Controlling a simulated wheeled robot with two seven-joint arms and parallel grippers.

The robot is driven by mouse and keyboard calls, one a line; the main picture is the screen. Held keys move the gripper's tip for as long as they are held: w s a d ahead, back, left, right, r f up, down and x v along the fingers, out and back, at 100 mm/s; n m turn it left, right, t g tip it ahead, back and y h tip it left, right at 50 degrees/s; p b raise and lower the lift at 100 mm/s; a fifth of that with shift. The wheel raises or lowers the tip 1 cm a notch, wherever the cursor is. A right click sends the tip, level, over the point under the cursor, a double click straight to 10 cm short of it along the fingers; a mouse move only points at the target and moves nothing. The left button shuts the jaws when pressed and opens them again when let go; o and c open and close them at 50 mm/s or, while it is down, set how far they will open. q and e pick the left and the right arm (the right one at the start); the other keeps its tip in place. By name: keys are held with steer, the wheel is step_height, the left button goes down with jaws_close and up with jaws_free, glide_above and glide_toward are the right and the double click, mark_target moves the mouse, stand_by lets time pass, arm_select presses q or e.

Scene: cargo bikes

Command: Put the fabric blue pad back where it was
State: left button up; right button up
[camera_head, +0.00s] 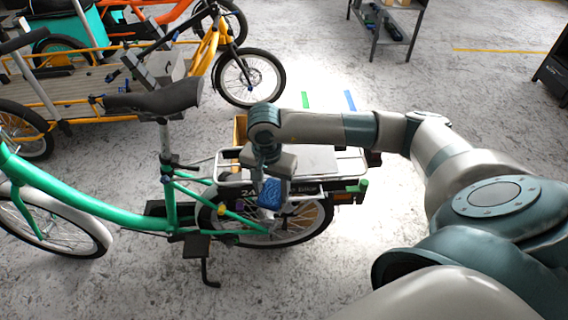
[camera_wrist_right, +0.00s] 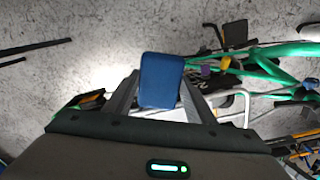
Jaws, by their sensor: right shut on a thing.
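The blue fabric pad (camera_head: 269,194) is between the fingers of my right gripper (camera_head: 270,188), which is shut on it. My right arm reaches in from the right, and the gripper points down at the near side of the green bike's rear rack (camera_head: 232,172). In the right wrist view the pad (camera_wrist_right: 161,79) shows as a blue rounded rectangle between the two grey fingers of the gripper (camera_wrist_right: 160,92). Part of the rack is hidden behind my arm and gripper. I cannot tell whether the pad touches the bike. My left gripper is not in view.
The green bike (camera_head: 60,190) stands on its kickstand (camera_head: 207,272), saddle (camera_head: 155,98) left of my gripper. A yellow cargo bike (camera_head: 205,50) stands behind. A green strip (camera_head: 305,100) and a blue strip (camera_head: 350,100) lie on the floor. A metal table (camera_head: 378,25) is farther back.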

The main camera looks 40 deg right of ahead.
steer(key=s+a+n, duration=0.7)
steer(key=a+n, duration=0.1)
steer(key=n, duration=0.3)
steer(key=shift+s, duration=0.4)
steer(key=shift+f, duration=0.1)
steer(key=shift+a, duration=0.2)
